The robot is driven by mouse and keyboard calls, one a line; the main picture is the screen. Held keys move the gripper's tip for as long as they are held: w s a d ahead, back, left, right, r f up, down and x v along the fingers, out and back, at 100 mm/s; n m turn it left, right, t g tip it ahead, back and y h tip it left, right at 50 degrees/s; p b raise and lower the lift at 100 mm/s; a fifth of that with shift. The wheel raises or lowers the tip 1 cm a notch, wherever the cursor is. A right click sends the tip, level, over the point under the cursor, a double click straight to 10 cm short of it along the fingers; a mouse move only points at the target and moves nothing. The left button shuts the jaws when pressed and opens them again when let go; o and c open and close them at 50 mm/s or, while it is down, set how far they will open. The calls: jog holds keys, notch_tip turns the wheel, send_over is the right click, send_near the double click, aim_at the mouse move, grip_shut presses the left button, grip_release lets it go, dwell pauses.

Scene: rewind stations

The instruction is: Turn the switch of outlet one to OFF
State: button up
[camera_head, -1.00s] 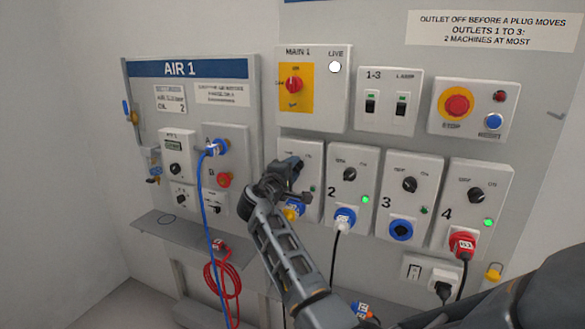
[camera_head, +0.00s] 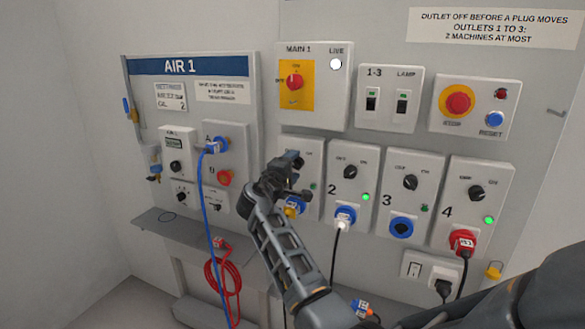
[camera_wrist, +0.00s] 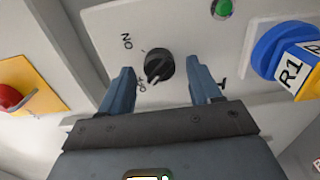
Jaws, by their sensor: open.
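The outlet one switch (camera_wrist: 159,66) is a black round knob on a pale plate. My gripper (camera_wrist: 162,76) is open, with one blue-grey finger on each side of the knob and gaps visible between. In the head view my gripper (camera_head: 285,172) is in front of the outlet one plate (camera_head: 315,155) and hides the knob. The outlet one lamp (camera_wrist: 222,8) is dark green and looks unlit. A yellow plug marked R1 (camera_wrist: 297,73) sits in the blue socket (camera_wrist: 268,48).
Outlet two (camera_head: 350,172), outlet three (camera_head: 410,182) and outlet four (camera_head: 476,193) stand to the right; lamps two and four glow green. The main switch (camera_head: 294,82) is above. The air panel (camera_head: 190,110) and its blue hose (camera_head: 206,215) are to the left.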

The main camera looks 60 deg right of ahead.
jog(key=a+b, duration=0.1)
jog(key=a, duration=0.6)
jog(key=shift+s+a+b, duration=0.25)
jog(key=shift+s+b, duration=0.05)
